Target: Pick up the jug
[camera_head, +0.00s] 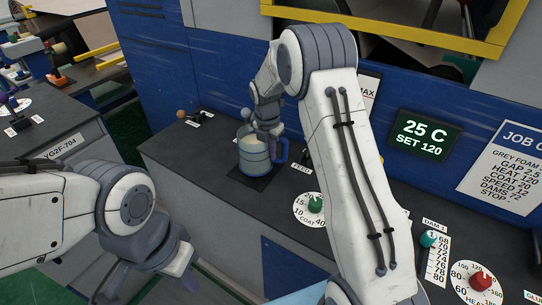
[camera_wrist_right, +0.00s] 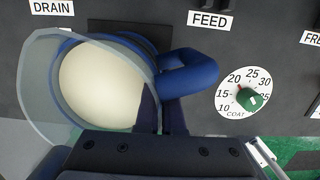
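The jug (camera_head: 253,160) is a see-through vessel with a blue band, a blue handle and cream-coloured contents. It stands upright on a dark square pad on the black console top. In the right wrist view the jug (camera_wrist_right: 98,85) fills the left, with its handle to the right. My right gripper (camera_head: 268,132) reaches down at the jug's handle side. In the wrist view its two dark fingers (camera_wrist_right: 162,115) are close together, at the wall and the handle's root. The fingertips are partly hidden. My left gripper (camera_head: 145,288) is open and empty at the lower left.
A green COAT dial (camera_head: 315,204) sits right of the jug, with a red HEAT knob (camera_head: 480,281) and a teal DAM knob (camera_head: 428,239) further right. A small lever (camera_head: 182,114) stands behind left. A blue panel wall rises behind the console. My right arm hides part of the console.

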